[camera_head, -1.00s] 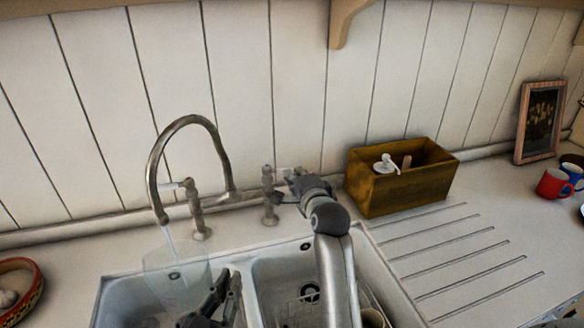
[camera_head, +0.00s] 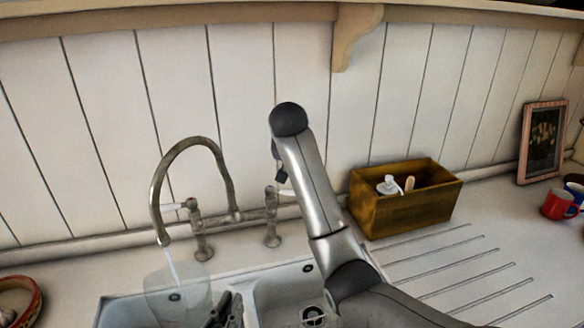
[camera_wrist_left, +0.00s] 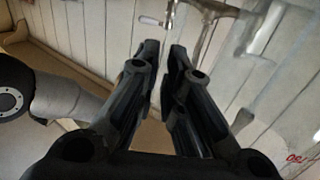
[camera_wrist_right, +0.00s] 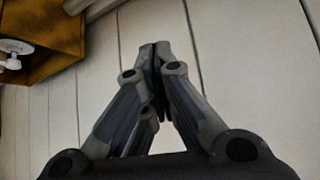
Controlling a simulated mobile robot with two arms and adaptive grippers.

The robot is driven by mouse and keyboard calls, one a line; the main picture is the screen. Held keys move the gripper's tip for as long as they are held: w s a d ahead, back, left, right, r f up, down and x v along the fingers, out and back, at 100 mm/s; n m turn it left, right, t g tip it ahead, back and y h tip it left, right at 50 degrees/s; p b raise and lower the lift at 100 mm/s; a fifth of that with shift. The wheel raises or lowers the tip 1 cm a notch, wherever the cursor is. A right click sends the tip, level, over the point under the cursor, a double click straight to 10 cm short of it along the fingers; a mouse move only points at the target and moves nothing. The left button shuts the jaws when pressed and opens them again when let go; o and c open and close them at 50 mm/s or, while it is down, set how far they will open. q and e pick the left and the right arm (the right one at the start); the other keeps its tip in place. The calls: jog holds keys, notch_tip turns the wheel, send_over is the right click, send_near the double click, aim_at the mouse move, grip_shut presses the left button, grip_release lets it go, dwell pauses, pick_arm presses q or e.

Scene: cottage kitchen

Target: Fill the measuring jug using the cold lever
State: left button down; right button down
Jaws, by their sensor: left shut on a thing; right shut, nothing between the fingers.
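The clear measuring jug (camera_head: 178,300) is upright over the left sink basin, under the spout of the curved tap (camera_head: 160,205). A thin stream of water runs from the spout into it; the water level is hard to tell. My left gripper (camera_head: 232,302) is shut on the jug at its right side; red markings on the jug show in the left wrist view (camera_wrist_left: 297,158). The left valve (camera_head: 196,225) has a white-tipped lever. The right valve (camera_head: 271,215) stands beside my right arm; its lever is not clear. My right gripper (camera_wrist_right: 158,50) is shut, empty, in front of the wall boards.
A wooden box (camera_head: 405,210) with a pump bottle (camera_head: 388,186) stands right of the taps. A picture frame (camera_head: 541,142) and red mug (camera_head: 558,205) are far right. A red-rimmed bowl (camera_head: 38,300) is at left. The grooved drainboard (camera_head: 470,262) is clear.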

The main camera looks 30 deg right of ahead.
jog(key=x, duration=0.9)
jog(key=shift+s+a+f, duration=0.1)
jog(key=shift+s+a, duration=0.25)
jog(key=shift+s, duration=0.25)
jog(key=shift+s+a+f, duration=0.1)
jog(key=shift+s+a, duration=0.2)
jog(key=shift+s, duration=0.35)
jog(key=shift+s+a+f, duration=0.1)
jog(key=shift+s+a, duration=0.25)
jog(key=shift+s, duration=0.25)
jog(key=shift+s+a+m+h, duration=0.15)
jog(key=shift+s+m+h, duration=0.05)
jog(key=shift+m+h, duration=0.25)
jog(key=shift+s+a+m+g+h, duration=0.3)
jog(key=shift+s+m+g+h, duration=0.2)
jog(key=shift+m, duration=0.4)
jog(key=shift+s+a+m+g+h, duration=0.25)
jog(key=shift+s+m+g+h, duration=0.15)
jog(key=shift+m+g, duration=0.35)
jog(key=shift+s+a, duration=0.8)
jog(key=shift+a, duration=0.05)
